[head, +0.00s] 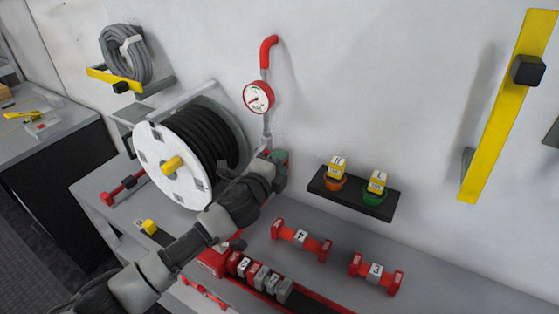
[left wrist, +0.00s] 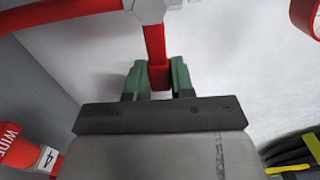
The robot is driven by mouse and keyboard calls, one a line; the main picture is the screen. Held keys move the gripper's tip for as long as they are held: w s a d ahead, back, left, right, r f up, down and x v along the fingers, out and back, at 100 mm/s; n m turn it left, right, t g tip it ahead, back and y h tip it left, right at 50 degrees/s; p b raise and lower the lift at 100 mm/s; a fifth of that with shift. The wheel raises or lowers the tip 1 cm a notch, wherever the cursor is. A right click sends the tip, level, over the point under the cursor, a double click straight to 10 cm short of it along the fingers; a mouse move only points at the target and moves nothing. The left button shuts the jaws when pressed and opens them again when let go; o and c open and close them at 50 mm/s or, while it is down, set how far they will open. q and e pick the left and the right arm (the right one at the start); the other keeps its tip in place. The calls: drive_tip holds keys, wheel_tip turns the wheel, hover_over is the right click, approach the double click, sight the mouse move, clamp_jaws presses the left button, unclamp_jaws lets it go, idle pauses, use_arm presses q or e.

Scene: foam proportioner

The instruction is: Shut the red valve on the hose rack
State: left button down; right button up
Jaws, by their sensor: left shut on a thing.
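The red valve's lever (left wrist: 155,42) shows in the left wrist view as a red bar running down from a pale metal valve body (left wrist: 149,9). My left gripper (left wrist: 157,82) is shut on its lower end, with a green finger on each side. In the head view my left gripper (head: 279,157) is by the wall at the foot of the gauge's pipe, right of the hose reel (head: 153,180). There my gripper and arm hide most of the valve. My right gripper is not in view.
A red-rimmed gauge (head: 258,97) sits on the pipe above the gripper. A small black shelf (head: 350,196) with orange and green pieces is to the right. Red numbered fittings (head: 301,240) lie on the grey bench below. A yellow bar (head: 508,105) is on the wall.

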use_arm(q)
drive_tip(key=shift+f, duration=0.1)
drive_tip(key=c, duration=1)
unclamp_jaws()
drive_tip(key=shift+o, duration=0.2)
drive_tip(key=b+v, duration=0.1)
drive_tip(key=v, duration=0.9)
drive_tip(key=shift+s+a+b, duration=0.25)
drive_tip(key=shift+s+b, duration=0.05)
drive_tip(key=shift+s, duration=0.05)
